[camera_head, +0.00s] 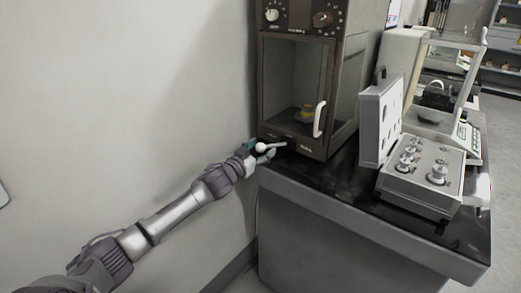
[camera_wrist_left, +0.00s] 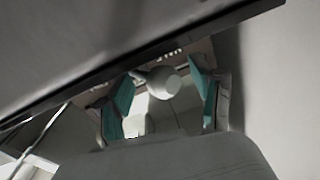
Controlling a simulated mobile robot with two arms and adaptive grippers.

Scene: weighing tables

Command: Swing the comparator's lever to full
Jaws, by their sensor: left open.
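The comparator (camera_head: 298,140) is a tall dark cabinet with a glass door and a white handle, on the black-topped table. Its lever (camera_head: 275,145) sticks out at the lower front, below the door, with a white ball knob at its left end. My left gripper (camera_head: 264,152) is at the table's left edge, around this knob. In the left wrist view the knob (camera_wrist_left: 165,83) sits between the teal fingertips of the open left gripper (camera_wrist_left: 163,100). The fingers stand apart on both sides of it; contact is not visible. My right gripper is not in view.
A yellowish object (camera_head: 306,113) sits behind the comparator's glass. An open case of weights (camera_head: 420,190) stands to its right, with a balance (camera_head: 440,115) behind. The wall (camera_head: 120,90) is close on the left. The tabletop front (camera_head: 335,180) is clear.

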